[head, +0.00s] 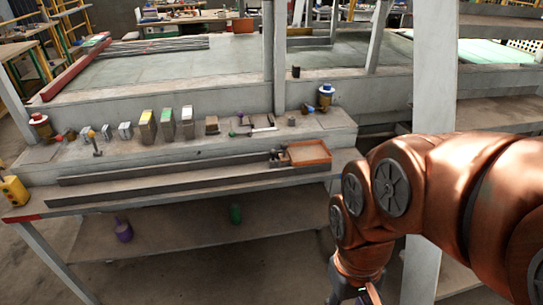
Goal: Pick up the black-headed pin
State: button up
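I cannot make out the black-headed pin for certain. A small dark upright piece (291,121) stands on the bench ledge, and a small black cylinder (296,72) stands on the raised back edge; both are too small to identify. My gripper (352,296) hangs at the bottom edge, right of centre, in front of the bench and away from these pieces. Its fingers are mostly cut off by the frame, so its opening does not show.
The grey bench (130,178) carries a row of small blocks, an orange tray (305,153) and long dark bars (165,170). Grey posts (280,55) rise at the bench. A lower shelf (180,235) holds purple and green items.

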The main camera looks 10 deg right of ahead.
aim_at(273, 153)
jog(key=k, duration=0.6)
jog(key=u, duration=0.5)
jog(key=i, duration=0.6)
jog(key=u, duration=0.45)
jog(key=i, duration=0.95)
jog(key=z, duration=0.3)
